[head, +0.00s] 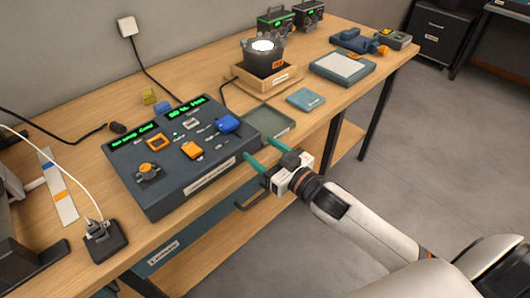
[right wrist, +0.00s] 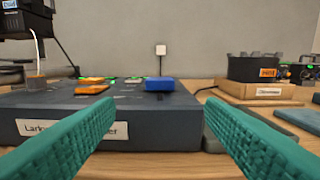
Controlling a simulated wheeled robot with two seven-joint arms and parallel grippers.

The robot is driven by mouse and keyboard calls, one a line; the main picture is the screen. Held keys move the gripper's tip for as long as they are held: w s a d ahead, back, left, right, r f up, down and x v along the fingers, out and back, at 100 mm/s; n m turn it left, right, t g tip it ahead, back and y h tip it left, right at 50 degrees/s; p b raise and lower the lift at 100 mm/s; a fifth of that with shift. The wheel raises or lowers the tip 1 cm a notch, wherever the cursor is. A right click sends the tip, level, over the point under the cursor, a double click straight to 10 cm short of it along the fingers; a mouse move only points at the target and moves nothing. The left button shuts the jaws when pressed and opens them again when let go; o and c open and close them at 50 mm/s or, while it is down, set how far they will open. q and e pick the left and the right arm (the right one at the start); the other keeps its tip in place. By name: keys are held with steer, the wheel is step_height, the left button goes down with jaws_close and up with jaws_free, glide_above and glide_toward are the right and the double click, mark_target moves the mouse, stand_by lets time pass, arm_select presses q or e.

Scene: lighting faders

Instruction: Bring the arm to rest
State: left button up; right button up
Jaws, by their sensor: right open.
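My right gripper (head: 262,166) is open and empty, its green fingers pointing at the front right corner of the dark control console. In the right wrist view the two green fingers (right wrist: 160,136) are wide apart with nothing between them. The console (head: 210,178) lies on the wooden bench, with green lit displays, orange caps, an orange knob (head: 149,170) and a blue cap (head: 228,123). The blue cap also shows in the right wrist view (right wrist: 160,84). The right arm reaches in from the lower right. My left gripper is not in view.
A grey-green tray (head: 270,122) and a blue pad (head: 306,100) lie right of the console. Open floor is at right.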

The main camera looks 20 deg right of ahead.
steer(key=shift+s, duration=0.1)
stand_by(0.4)
steer(key=s+f+m+g+h, duration=0.1)
steer(key=s+f+g+h, duration=0.1)
steer(key=s+f+g, duration=0.45)
steer(key=s+f+g+h, duration=0.2)
steer(key=s+f, duration=0.1)
steer(key=s, duration=0.6)
steer(key=s+f+m+g+h, duration=0.1)
steer(key=s+f+g+h, duration=0.1)
steer(key=s+f+g, duration=0.45)
steer(key=s+f, duration=0.2)
steer(key=f, duration=1.1)
steer(key=s+f, duration=0.2)
steer(key=f, duration=1.1)
steer(key=s+d+f, duration=0.1)
steer(key=s+f, duration=0.6)
steer(key=s, duration=0.1)
steer(key=s+d+f+g, duration=0.1)
steer(key=s+d+f, duration=0.1)
steer(key=s+f, duration=0.5)
steer(key=shift+s+d+f, duration=0.25)
steer(key=shift+s+f, duration=0.1)
steer(key=shift+f, duration=0.3)
